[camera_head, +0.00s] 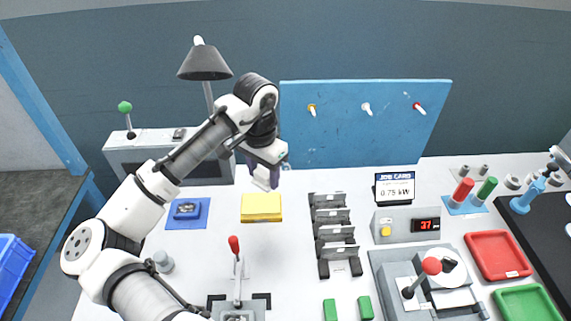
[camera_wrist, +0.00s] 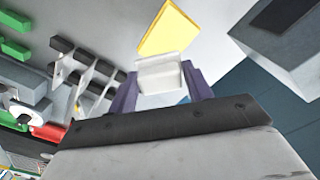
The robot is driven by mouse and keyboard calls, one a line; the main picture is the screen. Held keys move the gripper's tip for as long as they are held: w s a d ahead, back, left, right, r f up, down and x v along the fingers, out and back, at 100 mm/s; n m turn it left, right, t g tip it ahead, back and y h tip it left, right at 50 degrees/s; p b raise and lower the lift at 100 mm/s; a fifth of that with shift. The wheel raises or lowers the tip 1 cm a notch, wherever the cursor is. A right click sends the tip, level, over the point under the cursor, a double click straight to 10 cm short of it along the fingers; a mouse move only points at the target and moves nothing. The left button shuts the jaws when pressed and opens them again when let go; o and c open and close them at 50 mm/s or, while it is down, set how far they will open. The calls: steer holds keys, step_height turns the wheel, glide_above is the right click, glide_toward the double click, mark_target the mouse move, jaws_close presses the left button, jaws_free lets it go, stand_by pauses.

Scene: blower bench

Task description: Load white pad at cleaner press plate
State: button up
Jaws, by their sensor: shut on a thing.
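My gripper (camera_head: 263,170) is above the back of the bench, with its purple fingers pointing down. It is shut on a white pad (camera_wrist: 160,72), held between the fingertips in the wrist view. The pad's lower edge (camera_head: 262,184) shows below the fingers in the head view. A yellow block or stack of pads (camera_head: 261,207) lies on the bench just in front of and below the gripper, apart from the held pad. A fixture with a red-knobbed lever (camera_head: 236,268) stands at the front, partly cut off. I cannot tell which fixture holds the cleaner press plate.
A grey box (camera_head: 128,161) with a green-knobbed lever and a lamp (camera_head: 205,64) stand behind my arm. A blue pad (camera_head: 186,221) lies left of the yellow block. Dark slotted racks (camera_head: 332,228) stand to the right. Bare bench lies between the yellow block and the red-knobbed lever.

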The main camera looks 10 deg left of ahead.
mark_target(261, 203)
steer(key=shift+w+a+f+m, duration=0.2)
steer(key=shift+a+f+m, duration=0.2)
steer(key=shift+a+f, duration=0.3)
step_height(261, 203, down, 6)
steer(key=b, duration=0.5)
steer(key=shift+r, duration=0.1)
steer(key=shift+f+b, duration=0.45)
steer(key=shift+f, duration=0.55)
stand_by(2.1)
step_height(261, 203, up, 7)
steer(key=p, duration=0.6)
steer(key=shift+r, duration=0.1)
stand_by(0.7)
